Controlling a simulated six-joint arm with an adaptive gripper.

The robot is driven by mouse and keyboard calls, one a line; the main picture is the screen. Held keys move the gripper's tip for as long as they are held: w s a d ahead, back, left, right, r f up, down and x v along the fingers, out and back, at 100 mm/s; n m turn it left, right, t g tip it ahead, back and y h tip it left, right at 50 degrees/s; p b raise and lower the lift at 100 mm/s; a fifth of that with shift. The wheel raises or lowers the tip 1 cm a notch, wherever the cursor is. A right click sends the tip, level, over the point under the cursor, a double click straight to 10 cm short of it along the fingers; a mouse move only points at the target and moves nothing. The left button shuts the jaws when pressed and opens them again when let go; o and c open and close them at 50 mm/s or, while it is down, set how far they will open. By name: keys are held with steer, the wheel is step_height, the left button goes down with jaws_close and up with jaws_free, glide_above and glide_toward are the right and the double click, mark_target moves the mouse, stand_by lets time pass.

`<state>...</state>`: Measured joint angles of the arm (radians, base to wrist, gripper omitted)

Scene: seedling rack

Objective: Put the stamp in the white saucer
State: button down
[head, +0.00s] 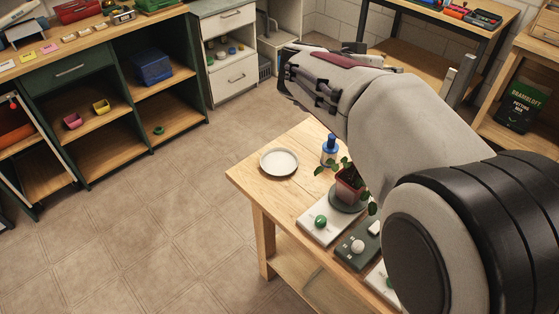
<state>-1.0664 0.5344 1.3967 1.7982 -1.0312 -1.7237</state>
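The white saucer (279,162) lies on the far left part of the wooden table and looks empty. A small blue object with a knob-like top (329,150) stands upright to the right of the saucer, apart from it; it looks like the stamp, but it is too small to be sure. My gripper (310,92) shows as dark finger links at the far end of my arm, up and right of the saucer in the picture. Its fingertips are not clear, and I see nothing held in it. My arm hides the right part of the table.
A potted plant (349,187) stands just in front of the blue object. White and dark panels with a green knob (320,221) and a white knob (357,246) lie nearer. Bare wood surrounds the saucer, close to the table's left edge (242,184). Green shelving (70,90) stands behind.

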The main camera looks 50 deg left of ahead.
steer(key=s+a+f+n+g+y, duration=0.15)
steer(key=a+f+n+y, duration=0.3)
steer(key=a, duration=0.45)
steer(key=s+a+f+n+g+y, duration=0.1)
steer(key=s+a+f+n+y, duration=0.25)
steer(key=a+f+y, duration=0.35)
steer(key=s+a+f+n+g, duration=0.2)
steer(key=a+f, duration=0.1)
steer(key=f, duration=0.2)
steer(key=s+a+f+n+g+y, duration=0.1)
steer(key=s+a+f+n+g, duration=0.1)
steer(key=f, duration=0.4)
steer(key=shift+s+a+f, duration=0.25)
steer(key=shift+a, duration=0.45)
glide_above(279, 164)
steer(key=shift+f, duration=3.1)
steer(key=shift+f, duration=1.9)
steer(key=shift+f, duration=0.15)
